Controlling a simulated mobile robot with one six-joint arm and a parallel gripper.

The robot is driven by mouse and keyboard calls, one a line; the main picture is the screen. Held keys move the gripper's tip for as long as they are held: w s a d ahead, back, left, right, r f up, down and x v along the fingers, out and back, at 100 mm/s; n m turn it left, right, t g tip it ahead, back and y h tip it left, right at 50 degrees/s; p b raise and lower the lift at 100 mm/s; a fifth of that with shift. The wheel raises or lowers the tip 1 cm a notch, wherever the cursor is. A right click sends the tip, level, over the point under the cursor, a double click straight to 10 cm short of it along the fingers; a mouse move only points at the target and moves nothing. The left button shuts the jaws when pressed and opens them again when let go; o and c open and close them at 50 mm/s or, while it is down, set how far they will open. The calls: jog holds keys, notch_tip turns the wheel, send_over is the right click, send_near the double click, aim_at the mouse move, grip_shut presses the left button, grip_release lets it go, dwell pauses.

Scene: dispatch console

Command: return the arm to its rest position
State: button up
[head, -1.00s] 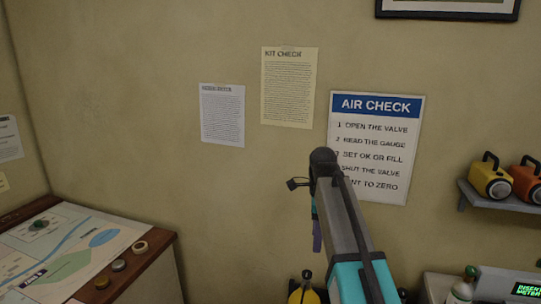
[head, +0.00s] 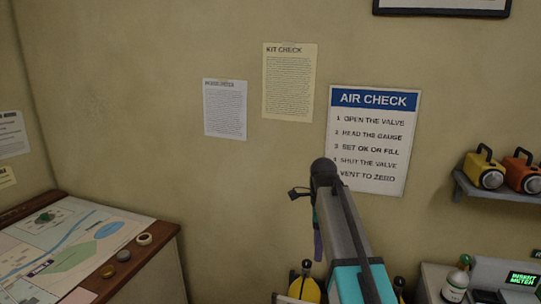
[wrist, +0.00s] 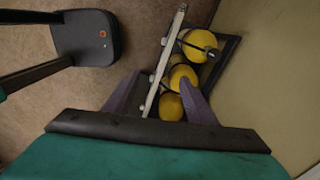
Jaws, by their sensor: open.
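My arm rises into the head view from the bottom, and its elbow end stands in front of the wall and the AIR CHECK poster (head: 372,140). My gripper (head: 318,243) is partly hidden behind the arm there, with a purple finger hanging down. In the wrist view my gripper (wrist: 160,90) shows two purple fingers set wide apart with nothing held. Beyond and below them, several yellow cylinders (wrist: 183,77) sit in a dark rack.
A map table (head: 150,255) with small round items stands at the left. A shelf (head: 500,200) with yellow and orange lamps is at the right. Below it are a bottle (head: 456,282) and a lit green display (head: 523,279). Yellow cylinders (head: 305,287) stand close below my arm.

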jog(key=s+d+f+g+b, duration=0.15)
jog(key=s+f, duration=0.35)
jog(key=f, duration=0.8)
jog(key=s+a+f+n+g+b, duration=0.1)
jog(key=s+f+g+b, duration=0.3)
jog(key=f, duration=1)
jog(key=s+d+f+t+b, duration=0.1)
jog(key=s+f+b, duration=0.1)
jog(key=s+f, duration=0.8)
jog(key=s+f+n+b, duration=0.2)
jog(key=s+f+n, duration=0.7)
jog(key=f, duration=0.6)
jog(key=s+f+n+b, duration=0.3)
jog(key=s+f+n, duration=0.6)
jog(key=s+f, duration=0.4)
jog(key=shift+s+d+f+n+g, duration=0.15)
jog(key=shift+d+f+n+g, duration=0.25)
jog(key=shift+f, duration=0.45)
